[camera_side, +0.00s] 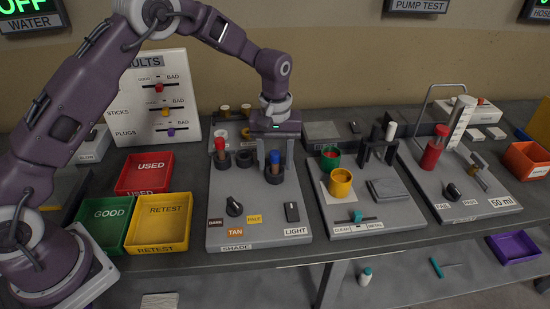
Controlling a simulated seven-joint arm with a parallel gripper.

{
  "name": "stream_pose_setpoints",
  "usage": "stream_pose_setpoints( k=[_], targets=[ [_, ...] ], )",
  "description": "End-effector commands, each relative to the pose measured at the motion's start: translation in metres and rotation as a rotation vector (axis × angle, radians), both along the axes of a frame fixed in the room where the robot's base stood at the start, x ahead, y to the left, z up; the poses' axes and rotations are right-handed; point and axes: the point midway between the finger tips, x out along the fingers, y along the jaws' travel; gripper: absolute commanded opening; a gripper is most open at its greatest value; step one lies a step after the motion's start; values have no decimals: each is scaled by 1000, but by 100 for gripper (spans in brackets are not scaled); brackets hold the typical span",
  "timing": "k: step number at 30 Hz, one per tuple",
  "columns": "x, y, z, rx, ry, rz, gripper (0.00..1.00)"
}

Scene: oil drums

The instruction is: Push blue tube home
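The blue-topped tube (275,158) stands upright in a dark round socket (274,175) on the grey shade panel (262,222). Its brown lower part shows beneath the blue top. My gripper (275,163) points straight down over this tube, with one finger on each side of it. Whether the fingers touch the tube cannot be told from this view. A red-topped tube (220,146) stands in another dark socket to the left. An empty-looking dark socket (244,158) lies between the two tubes.
Red (146,173), green (106,220) and yellow (160,222) trays lie to the left. A yellow cup (340,183) and a black stand (378,148) are on the panel to the right.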

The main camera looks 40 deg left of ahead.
Motion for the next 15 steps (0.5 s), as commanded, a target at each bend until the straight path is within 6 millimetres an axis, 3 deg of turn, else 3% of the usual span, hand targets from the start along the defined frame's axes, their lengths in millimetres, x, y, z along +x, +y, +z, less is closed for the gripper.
stream_pose_setpoints(
  k=[8,15],
  targets=[
    [1,0,4,0,-1,0,47],
    [1,0,51,1,-3,0,47]
  ],
)
